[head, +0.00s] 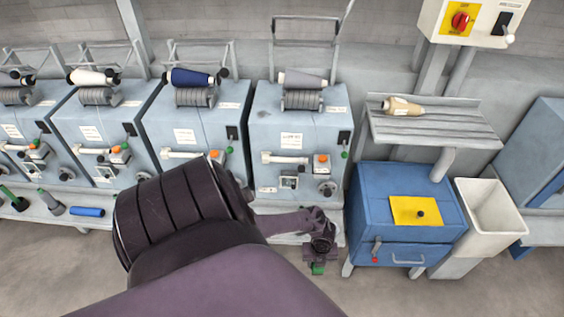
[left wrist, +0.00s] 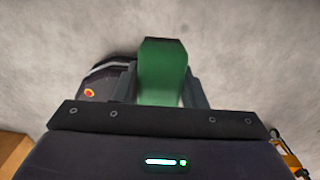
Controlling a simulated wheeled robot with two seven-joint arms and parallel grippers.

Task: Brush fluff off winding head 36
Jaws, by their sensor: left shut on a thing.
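My left gripper (head: 319,260) hangs low in front of the rightmost winding head (head: 300,135), shut on a green thing (head: 318,269). In the left wrist view this green thing (left wrist: 162,70) stands between the two fingers; bristles cannot be made out. Several pale blue winding heads stand in a row. The rightmost carries a grey cone (head: 303,78) above a dark drum, and a small dark patch (head: 263,114) shows on its top. The head beside it (head: 195,125) carries a dark blue cone (head: 193,77). Number labels are too small to read. My right gripper is out of view.
A blue cabinet (head: 385,220) with a yellow plate and a white bin (head: 490,215) stand at right, below a grey shelf (head: 440,128) holding a beige cone (head: 401,107). A blue tube (head: 87,212) lies on the ledge at left. My arm hides the middle foreground.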

